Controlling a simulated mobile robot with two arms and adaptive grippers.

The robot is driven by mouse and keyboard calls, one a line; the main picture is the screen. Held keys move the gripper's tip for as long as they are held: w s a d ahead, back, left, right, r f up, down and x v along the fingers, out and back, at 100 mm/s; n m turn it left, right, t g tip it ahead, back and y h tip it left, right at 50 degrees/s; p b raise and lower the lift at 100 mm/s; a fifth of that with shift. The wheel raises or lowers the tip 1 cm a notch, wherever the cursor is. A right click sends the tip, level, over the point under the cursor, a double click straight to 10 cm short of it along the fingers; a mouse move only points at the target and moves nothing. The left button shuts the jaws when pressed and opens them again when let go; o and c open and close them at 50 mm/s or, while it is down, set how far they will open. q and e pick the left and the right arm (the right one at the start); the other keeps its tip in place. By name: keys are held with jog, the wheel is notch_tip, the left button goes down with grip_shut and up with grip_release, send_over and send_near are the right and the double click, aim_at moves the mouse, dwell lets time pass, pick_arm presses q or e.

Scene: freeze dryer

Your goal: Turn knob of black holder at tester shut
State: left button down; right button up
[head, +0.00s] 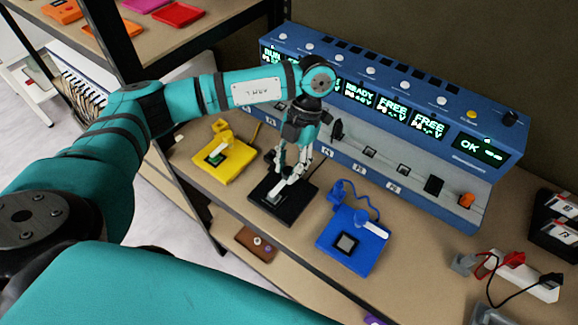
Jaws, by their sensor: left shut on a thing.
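The black holder (299,212) lies flat on the shelf top in front of the blue tester (428,171), between a yellow holder and a blue holder. My left gripper (284,178) reaches down onto it from above, fingers closed at the holder's upper part. The knob is hidden behind the fingers, so its position cannot be told. A small light piece shows on the holder's face beside the fingers. My right gripper is not in the view.
The yellow holder (238,166) is left of the black one and the blue holder (373,236) is right of it, both close by. Red and black leads with a white block (535,284) lie at the right. A shelf post (117,42) stands at the left.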

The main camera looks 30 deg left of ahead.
pick_arm(q)
jog(key=shift+w+r, duration=0.1)
jog(key=c, duration=1)
grip_release()
jog(key=shift+c, duration=0.2)
jog(key=v, duration=1.2)
